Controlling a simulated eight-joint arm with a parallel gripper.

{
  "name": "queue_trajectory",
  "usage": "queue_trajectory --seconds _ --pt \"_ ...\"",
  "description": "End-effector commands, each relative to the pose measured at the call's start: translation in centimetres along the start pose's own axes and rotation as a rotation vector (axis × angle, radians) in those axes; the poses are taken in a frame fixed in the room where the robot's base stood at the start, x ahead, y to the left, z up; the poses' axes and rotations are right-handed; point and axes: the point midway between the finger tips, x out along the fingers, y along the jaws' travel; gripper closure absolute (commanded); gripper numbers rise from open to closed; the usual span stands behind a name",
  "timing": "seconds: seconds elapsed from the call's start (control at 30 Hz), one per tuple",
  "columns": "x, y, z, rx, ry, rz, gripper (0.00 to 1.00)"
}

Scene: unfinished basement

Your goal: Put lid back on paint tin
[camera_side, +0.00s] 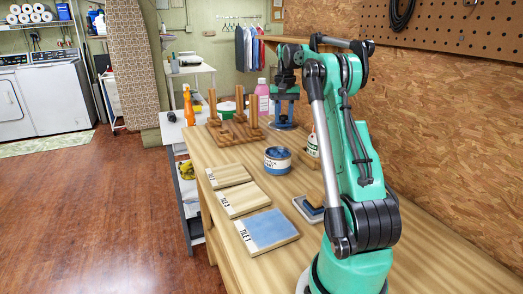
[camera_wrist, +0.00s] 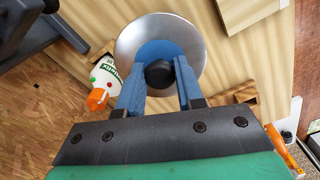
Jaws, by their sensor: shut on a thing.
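The paint tin (camera_side: 278,165) stands upright on the wooden bench in the side view. It has a pale label, and blue shows at its top. My gripper (camera_side: 284,97) is farther back along the bench, behind the tin and apart from it. In the wrist view, my gripper's blue fingers (camera_wrist: 159,82) are shut on the black knob of the lid. The lid (camera_wrist: 135,38) is a round silver disc with a blue middle; it also shows below my gripper in the side view (camera_side: 281,126). The side view does not clearly show its height above the bench. The tin is not recognisable in the wrist view.
A white glue bottle (camera_side: 313,146) stands close to the tin, to its right. A wooden peg rack (camera_side: 232,136) is behind left. Three labelled tiles (camera_side: 268,231) lie along the front edge, one painted blue.

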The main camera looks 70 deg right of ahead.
Motion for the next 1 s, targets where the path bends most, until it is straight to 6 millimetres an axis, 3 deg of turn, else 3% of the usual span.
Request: queue_trajectory --seconds 0.1,0.27,1.0 --pt "1.5 -0.7 -1.4 -0.001 0.000 0.000 1.00" --pt "2.5 -1.1 -2.2 -0.001 0.000 0.000 1.00" --pt "8.5 -1.1 -2.3 0.000 0.000 0.000 1.00"
